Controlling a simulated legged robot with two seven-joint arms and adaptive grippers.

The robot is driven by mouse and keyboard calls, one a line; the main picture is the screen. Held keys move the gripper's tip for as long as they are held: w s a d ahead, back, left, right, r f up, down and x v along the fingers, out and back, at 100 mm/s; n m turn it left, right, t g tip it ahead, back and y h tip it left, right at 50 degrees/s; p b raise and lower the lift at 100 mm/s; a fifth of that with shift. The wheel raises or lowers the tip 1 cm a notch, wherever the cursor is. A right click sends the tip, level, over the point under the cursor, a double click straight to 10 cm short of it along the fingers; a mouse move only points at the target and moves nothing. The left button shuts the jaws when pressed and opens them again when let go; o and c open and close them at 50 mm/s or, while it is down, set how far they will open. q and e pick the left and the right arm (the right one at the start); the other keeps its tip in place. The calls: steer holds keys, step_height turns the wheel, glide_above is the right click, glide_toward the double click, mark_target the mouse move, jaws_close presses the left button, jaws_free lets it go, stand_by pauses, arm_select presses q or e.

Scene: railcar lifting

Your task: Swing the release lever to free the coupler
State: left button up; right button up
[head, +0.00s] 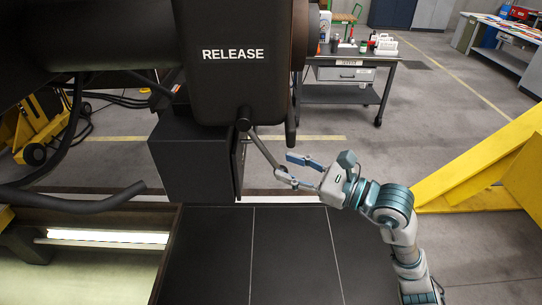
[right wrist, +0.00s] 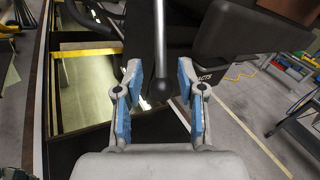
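The black coupler housing (head: 235,85) with the word RELEASE hangs at upper middle in the head view. The release lever (head: 264,150), a thin grey rod, slants from a pivot under the housing down to the right. In the right wrist view the lever (right wrist: 160,40) points towards me and ends in a dark round knob (right wrist: 161,89). My right gripper (head: 286,165) is open at the lever's lower end. In the right wrist view its blue-padded fingers (right wrist: 159,72) stand on both sides of the knob, with gaps showing. My left gripper is not in view.
A black box (head: 193,160) sits below the housing, left of the lever. A yellow frame (head: 490,150) stands right of my right arm. Dark hoses (head: 80,203) hang at left. A workbench (head: 347,96) with bottles stands behind. Dark floor panels (head: 285,250) below are bare.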

mark_target(275, 162)
arm_select(q)
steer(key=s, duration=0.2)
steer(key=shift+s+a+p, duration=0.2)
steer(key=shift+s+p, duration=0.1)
steer(key=shift+p, duration=0.05)
arm_select(e)
steer(key=x, duration=0.5)
steer(key=shift+w, duration=0.1)
jaws_close()
